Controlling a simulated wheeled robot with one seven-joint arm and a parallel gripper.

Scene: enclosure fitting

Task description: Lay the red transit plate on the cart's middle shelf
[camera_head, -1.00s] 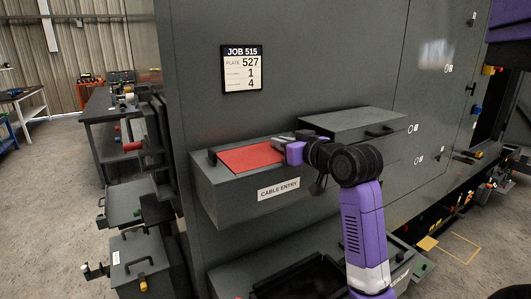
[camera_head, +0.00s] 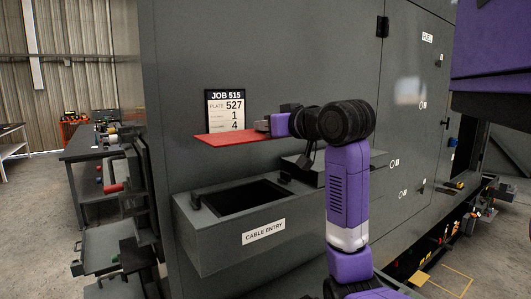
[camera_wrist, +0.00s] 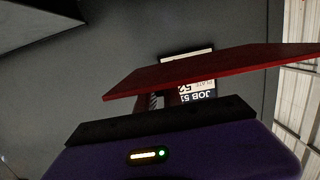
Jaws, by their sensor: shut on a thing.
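The red transit plate (camera_head: 232,138) is held up in front of the grey enclosure wall, roughly level, above the cable entry box. It also shows in the wrist view as a thin red slab (camera_wrist: 215,68) across the middle. My gripper (camera_head: 268,125) is shut on the plate's right end, and its fingers are mostly hidden in both views. The cable entry box (camera_head: 225,245) has an open dark rectangular opening (camera_head: 245,197) below the plate. I cannot make out the cart's middle shelf for certain; a grey unit with shelves (camera_head: 112,245) stands at the left.
A dark workbench (camera_head: 85,147) stands farther back at the left. Enclosure doors run along the right. Open concrete floor (camera_head: 45,200) lies at the far left.

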